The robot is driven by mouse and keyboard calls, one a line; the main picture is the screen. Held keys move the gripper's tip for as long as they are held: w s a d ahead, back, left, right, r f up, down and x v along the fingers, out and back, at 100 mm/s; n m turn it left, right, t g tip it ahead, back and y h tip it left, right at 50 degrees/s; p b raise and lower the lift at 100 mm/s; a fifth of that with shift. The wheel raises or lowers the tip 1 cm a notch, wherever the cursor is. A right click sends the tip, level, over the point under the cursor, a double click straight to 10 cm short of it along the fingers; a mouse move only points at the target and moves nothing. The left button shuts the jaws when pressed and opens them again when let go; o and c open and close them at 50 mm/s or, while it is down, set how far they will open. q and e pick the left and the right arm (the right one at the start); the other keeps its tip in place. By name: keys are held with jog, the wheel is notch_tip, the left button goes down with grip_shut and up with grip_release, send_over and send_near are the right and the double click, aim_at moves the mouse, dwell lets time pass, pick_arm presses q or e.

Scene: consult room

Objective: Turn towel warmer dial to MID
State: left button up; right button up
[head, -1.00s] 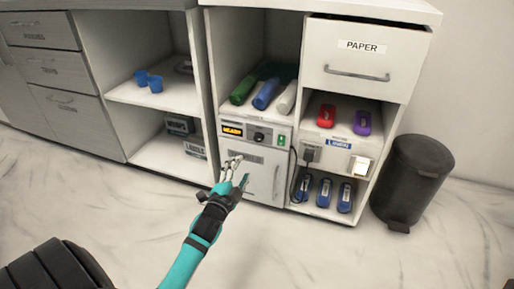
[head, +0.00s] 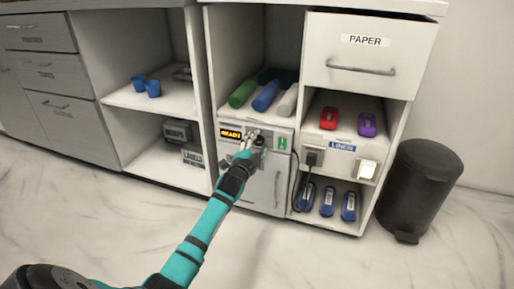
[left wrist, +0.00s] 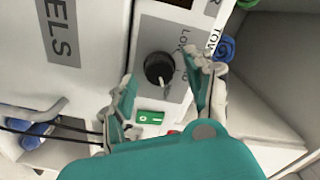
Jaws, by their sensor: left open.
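The towel warmer (head: 265,185) is a white box in the lower middle of the cabinet, with a lit amber display (head: 231,134). Its black round dial (left wrist: 158,68) shows in the left wrist view, with a "LOW" label beside it on the grey panel; other lettering is partly covered. A pale mark is on the knob, but the exact setting is hard to read. My left gripper (head: 254,140) is open in front of the panel. In the left wrist view its fingers (left wrist: 160,68) stand either side of the dial; contact is not clear. My right gripper is not in view.
A green switch (left wrist: 150,117) sits beside the dial. Rolled towels (head: 266,96) lie on the shelf above. At right are a socket with a black plug (head: 313,158), a lit switch (head: 367,170) and a black bin (head: 418,190). Open floor lies in front.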

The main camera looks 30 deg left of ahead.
pick_arm(q)
jog(key=c, duration=1.1)
grip_shut()
